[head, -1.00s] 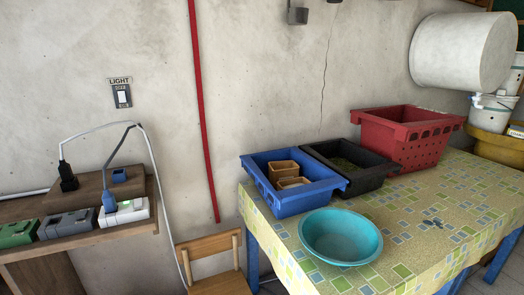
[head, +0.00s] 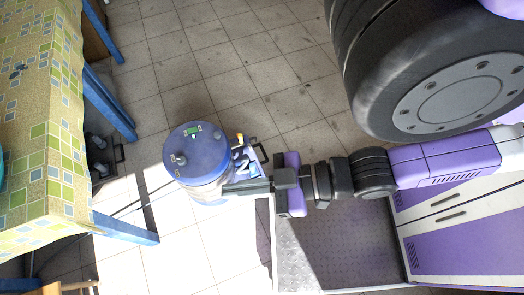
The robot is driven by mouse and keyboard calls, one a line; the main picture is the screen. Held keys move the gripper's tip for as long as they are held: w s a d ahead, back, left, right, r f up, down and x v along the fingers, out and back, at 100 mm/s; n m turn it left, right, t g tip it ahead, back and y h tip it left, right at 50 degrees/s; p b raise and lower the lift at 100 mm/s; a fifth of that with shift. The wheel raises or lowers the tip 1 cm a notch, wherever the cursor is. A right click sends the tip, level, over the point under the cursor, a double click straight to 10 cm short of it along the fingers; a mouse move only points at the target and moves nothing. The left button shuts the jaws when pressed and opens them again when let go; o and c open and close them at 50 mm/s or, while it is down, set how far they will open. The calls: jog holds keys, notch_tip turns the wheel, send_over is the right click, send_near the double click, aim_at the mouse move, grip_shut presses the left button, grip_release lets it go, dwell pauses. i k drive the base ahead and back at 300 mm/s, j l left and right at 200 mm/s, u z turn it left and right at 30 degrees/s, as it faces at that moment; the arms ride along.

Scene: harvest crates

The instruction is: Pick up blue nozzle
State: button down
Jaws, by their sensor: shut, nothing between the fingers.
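My gripper (head: 230,188) is at the left end of my arm in the head view, pointing left. It is shut, with nothing seen between its fingers. From above, its tips overlap the right edge of a round drum with a blue lid (head: 195,142). Just above the gripper, at the drum's right side, is a cluster of small blue, white and yellow parts (head: 242,160). A blue piece there may be the nozzle; its shape is too small to tell. I cannot tell whether the gripper touches the drum or these parts.
A table with a patterned yellow cloth (head: 42,150) and blue legs stands at the left. Tiled floor (head: 230,60) is open above the drum. A wooden chair (head: 70,288) shows at the bottom left.

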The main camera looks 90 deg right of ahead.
aim_at(253, 172)
jog(key=k+l+z, duration=0.1)
jog(key=k+l, duration=0.2)
jog(key=k, duration=0.3)
jog(key=k+l+z, duration=0.1)
jog(key=k+l, duration=0.3)
jog(key=k, duration=0.15)
jog(key=k+l+z, duration=0.1)
jog(key=k+l, duration=0.3)
jog(key=k, duration=0.15)
jog(key=i+j+z, duration=0.1)
jog(key=i+j, duration=0.4)
jog(key=i+j+z, duration=0.15)
jog(key=i+j, duration=0.3)
jog(key=j, duration=0.15)
jog(key=i+j+z, duration=0.1)
jog(key=i+j, duration=0.35)
jog(key=j, duration=0.15)
